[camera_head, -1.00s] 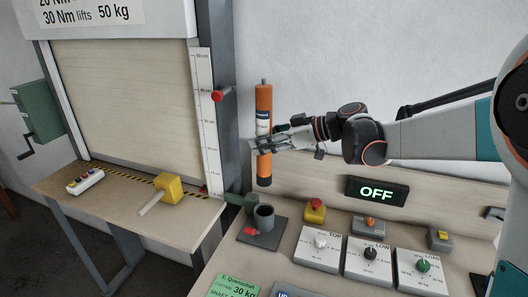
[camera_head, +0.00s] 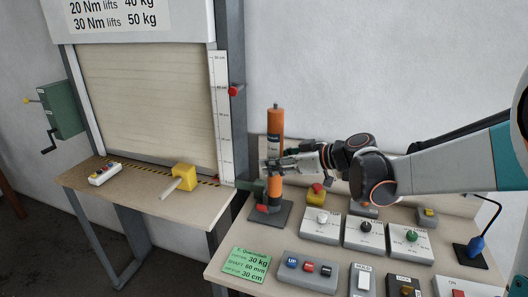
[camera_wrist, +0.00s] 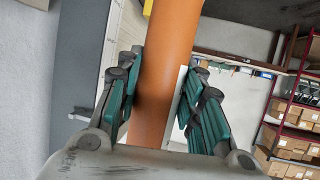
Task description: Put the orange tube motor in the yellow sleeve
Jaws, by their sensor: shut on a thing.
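The orange tube motor (camera_head: 276,122) is upright, with a dark label band near its middle. My gripper (camera_head: 274,165) is shut around it from the right. In the wrist view the orange tube (camera_wrist: 165,60) runs between the two finger pads (camera_wrist: 158,90). Its lower end is at the dark holder on a grey plate (camera_head: 282,214); I cannot tell whether it is inside the holder's cup or in front of it. A yellow block (camera_head: 184,177) with a pale rod lies on the left bench; I cannot tell whether it is the yellow sleeve.
The right bench holds an emergency button (camera_head: 316,193), several knob boxes (camera_head: 364,232), a button box (camera_head: 308,267) and a green card (camera_head: 251,264). The shutter (camera_head: 145,100) and its scale (camera_head: 222,110) stand left. A white remote (camera_head: 104,173) lies on the left bench.

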